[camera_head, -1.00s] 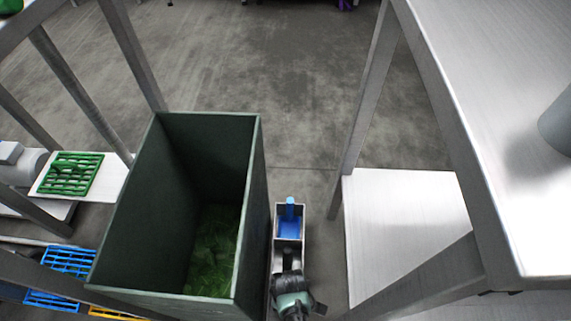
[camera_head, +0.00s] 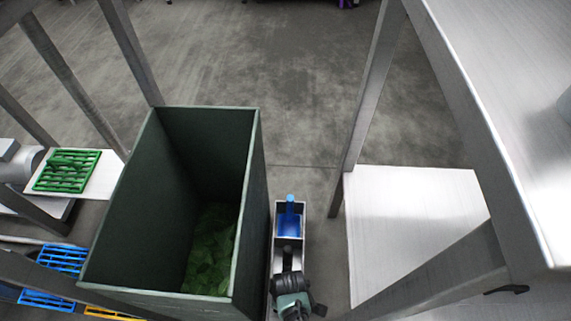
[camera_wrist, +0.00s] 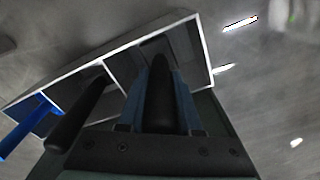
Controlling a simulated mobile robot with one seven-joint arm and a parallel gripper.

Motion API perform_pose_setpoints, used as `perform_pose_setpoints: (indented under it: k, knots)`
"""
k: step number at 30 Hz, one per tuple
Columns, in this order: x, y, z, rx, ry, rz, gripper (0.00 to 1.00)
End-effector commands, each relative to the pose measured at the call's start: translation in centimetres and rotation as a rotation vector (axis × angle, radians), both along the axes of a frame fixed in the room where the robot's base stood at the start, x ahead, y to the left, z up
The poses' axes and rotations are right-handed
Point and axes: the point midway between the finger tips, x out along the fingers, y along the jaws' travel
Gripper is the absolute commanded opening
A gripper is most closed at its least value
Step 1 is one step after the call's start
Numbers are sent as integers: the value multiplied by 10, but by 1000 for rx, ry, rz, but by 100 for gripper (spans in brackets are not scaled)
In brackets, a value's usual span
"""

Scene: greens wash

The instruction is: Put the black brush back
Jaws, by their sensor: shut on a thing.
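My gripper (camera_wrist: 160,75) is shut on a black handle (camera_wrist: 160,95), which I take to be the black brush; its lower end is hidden. In the wrist view it is over the right compartment of a narrow metal holder (camera_wrist: 112,52); I cannot tell how deep the brush sits. A second black handle (camera_wrist: 82,112) stands in the middle compartment. A blue tool (camera_wrist: 25,128) is in the left one. In the head view, my gripper (camera_head: 289,280) is at the near end of the holder (camera_head: 277,215), and the blue tool (camera_head: 290,215) is at its far end.
A tall dark green bin (camera_head: 256,175) with leafy greens (camera_head: 212,245) stands close on the holder's left. A metal table (camera_head: 490,130) with legs and a lower shelf (camera_head: 410,230) is on the right. Green (camera_head: 67,170) and blue (camera_head: 62,258) racks lie at left.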

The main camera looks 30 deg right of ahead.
Motion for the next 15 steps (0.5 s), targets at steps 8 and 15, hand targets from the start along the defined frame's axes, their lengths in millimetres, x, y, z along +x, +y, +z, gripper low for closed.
perform_pose_setpoints:
  k: [8, 15]
  knots:
    - [1, 0, -6, 0, -1, 0, 0]
    - [1, 0, -11, 0, -1, 0, 0]
